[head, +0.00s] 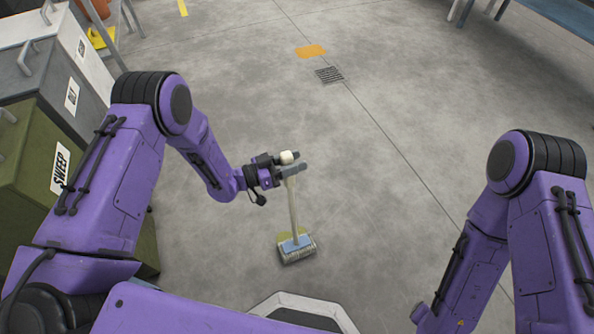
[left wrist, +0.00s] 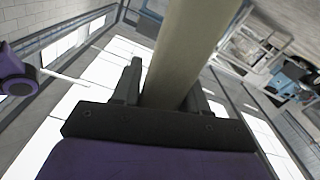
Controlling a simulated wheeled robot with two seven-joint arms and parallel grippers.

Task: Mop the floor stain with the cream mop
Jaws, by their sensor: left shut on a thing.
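The cream mop (head: 294,207) stands nearly upright in front of me, with its handle up and its pale fringed head (head: 298,252) on or just above the floor. A blue plate sits on top of the head. My left gripper (head: 301,162) is shut on the handle near its top. The left wrist view shows the handle (left wrist: 186,50) between the two dark fingers. A yellow-green patch (head: 284,236) shows at the back of the mop head; I cannot tell whether it is the floor stain or part of the mop. My right gripper is out of view.
An orange patch (head: 311,51) and a dark floor grate (head: 329,75) lie farther off. Labelled cabinets stand on the left, including a green one (head: 30,150) marked SWEEP. The concrete floor (head: 400,130) is clear in the middle and right.

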